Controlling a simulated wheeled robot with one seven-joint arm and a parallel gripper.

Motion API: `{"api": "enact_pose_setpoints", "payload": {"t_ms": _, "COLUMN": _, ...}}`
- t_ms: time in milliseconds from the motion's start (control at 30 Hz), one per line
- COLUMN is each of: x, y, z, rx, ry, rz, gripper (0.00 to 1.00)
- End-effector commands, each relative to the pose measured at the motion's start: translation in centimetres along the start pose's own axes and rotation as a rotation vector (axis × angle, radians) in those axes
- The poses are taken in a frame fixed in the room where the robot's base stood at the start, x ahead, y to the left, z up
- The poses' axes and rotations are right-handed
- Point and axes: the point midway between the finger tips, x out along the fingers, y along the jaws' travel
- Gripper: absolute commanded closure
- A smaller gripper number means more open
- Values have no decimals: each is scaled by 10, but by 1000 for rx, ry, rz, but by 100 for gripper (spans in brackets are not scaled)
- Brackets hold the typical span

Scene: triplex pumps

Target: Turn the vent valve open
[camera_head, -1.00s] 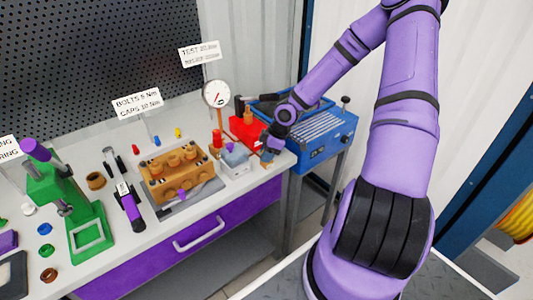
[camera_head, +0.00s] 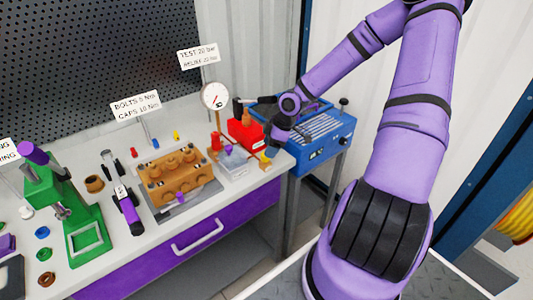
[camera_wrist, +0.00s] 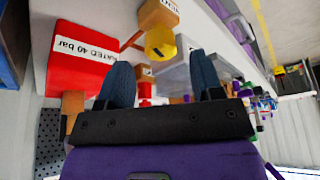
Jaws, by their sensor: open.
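A yellow knob (camera_wrist: 160,44) on an orange block (camera_wrist: 157,14) shows in the wrist view, just beyond my fingertips. I take it to be the vent valve. In the head view a small yellow part (camera_head: 265,157) shows at the bench's right end, just below my gripper (camera_head: 270,149). In the wrist view my gripper (camera_wrist: 162,72) is open, its two dark blue fingers apart with nothing between them. The knob lies ahead of the gap between them, and I see no contact. The red pump box (camera_wrist: 80,58), marked 40 bar, is left of the knob.
A round gauge (camera_head: 215,96) stands behind the red pump. A clear bin (camera_head: 234,163) sits close to my gripper. An orange pump block (camera_head: 178,178) and a green press (camera_head: 85,220) stand farther left. A blue toolbox (camera_head: 325,140) is on the right.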

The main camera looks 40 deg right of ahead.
Motion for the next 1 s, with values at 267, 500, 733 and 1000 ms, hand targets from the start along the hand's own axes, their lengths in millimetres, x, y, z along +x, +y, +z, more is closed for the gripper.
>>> {"api": "enact_pose_setpoints", "payload": {"t_ms": 267, "x": -44, "y": 1, "z": 1, "rx": 0, "ry": -1, "rz": 2, "gripper": 40}}
{"api": "enact_pose_setpoints", "payload": {"t_ms": 500, "x": -62, "y": 0, "z": 1, "rx": 0, "ry": -1, "rz": 1, "gripper": 40}}
{"api": "enact_pose_setpoints", "payload": {"t_ms": 733, "x": -64, "y": 0, "z": 0, "rx": -2, "ry": -1, "rz": -1, "gripper": 40}}
{"api": "enact_pose_setpoints", "payload": {"t_ms": 1000, "x": -61, "y": -2, "z": 0, "rx": 20, "ry": 2, "rz": -11, "gripper": 40}}
